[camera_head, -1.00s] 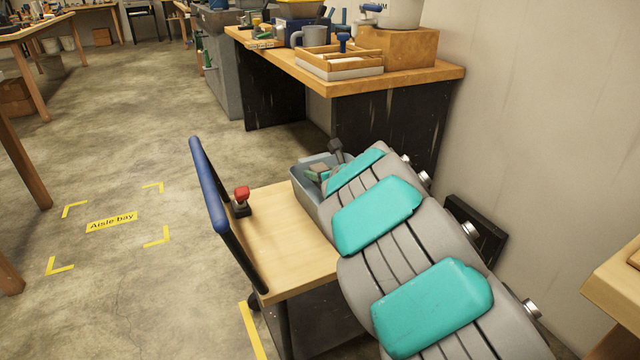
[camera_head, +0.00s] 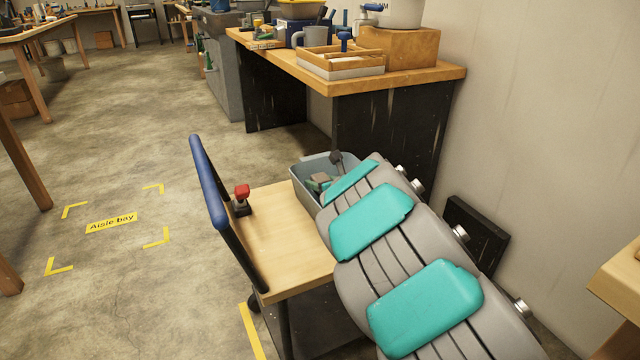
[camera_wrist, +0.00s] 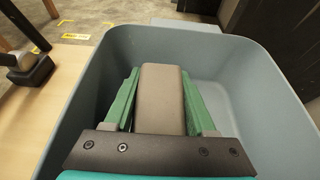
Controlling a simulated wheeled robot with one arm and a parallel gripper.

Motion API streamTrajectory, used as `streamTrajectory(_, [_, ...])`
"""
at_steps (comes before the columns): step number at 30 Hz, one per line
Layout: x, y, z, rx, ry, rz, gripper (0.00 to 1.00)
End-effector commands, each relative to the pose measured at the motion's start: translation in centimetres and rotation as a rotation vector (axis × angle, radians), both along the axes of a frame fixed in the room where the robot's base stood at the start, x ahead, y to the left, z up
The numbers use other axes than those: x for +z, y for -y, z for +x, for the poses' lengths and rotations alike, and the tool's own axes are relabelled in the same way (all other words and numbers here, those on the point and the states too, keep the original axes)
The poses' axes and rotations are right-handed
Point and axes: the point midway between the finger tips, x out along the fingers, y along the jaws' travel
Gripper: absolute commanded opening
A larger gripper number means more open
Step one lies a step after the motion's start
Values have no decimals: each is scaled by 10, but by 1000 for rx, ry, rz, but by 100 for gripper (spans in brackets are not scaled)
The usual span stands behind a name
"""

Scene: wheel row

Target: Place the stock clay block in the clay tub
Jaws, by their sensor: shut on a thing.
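The clay block (camera_wrist: 160,100), grey-brown and oblong, is between the green fingers of my gripper (camera_wrist: 158,82) in the wrist view. My gripper is shut on it. The block is inside the walls of the grey-blue clay tub (camera_wrist: 240,62); whether it touches the floor of the tub I cannot tell. In the head view the tub (camera_head: 306,197) stands at the far end of a wooden-topped cart, partly hidden by my arm. The block (camera_head: 319,181) shows small inside the tub there.
The cart top (camera_head: 275,240) has a blue push handle (camera_head: 208,185) and a red-knobbed tool (camera_head: 242,200). A workbench (camera_head: 400,82) with trays stands behind. The wall is close on the right. Open floor with a taped aisle bay (camera_head: 112,222) lies left.

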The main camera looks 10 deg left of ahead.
Motion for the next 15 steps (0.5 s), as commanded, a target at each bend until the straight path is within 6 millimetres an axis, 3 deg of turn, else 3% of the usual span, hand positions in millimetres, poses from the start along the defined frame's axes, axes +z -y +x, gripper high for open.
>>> streamTrajectory(5, [-9, 1, -1, -2, -8, -4, 0])
streamTrajectory(6, [-10, 1, -1, -2, -10, -5, 58])
streamTrajectory(13, [-13, 2, -1, -2, -13, -7, 84])
streamTrajectory(15, [-14, 2, -1, -2, -14, -8, 86])
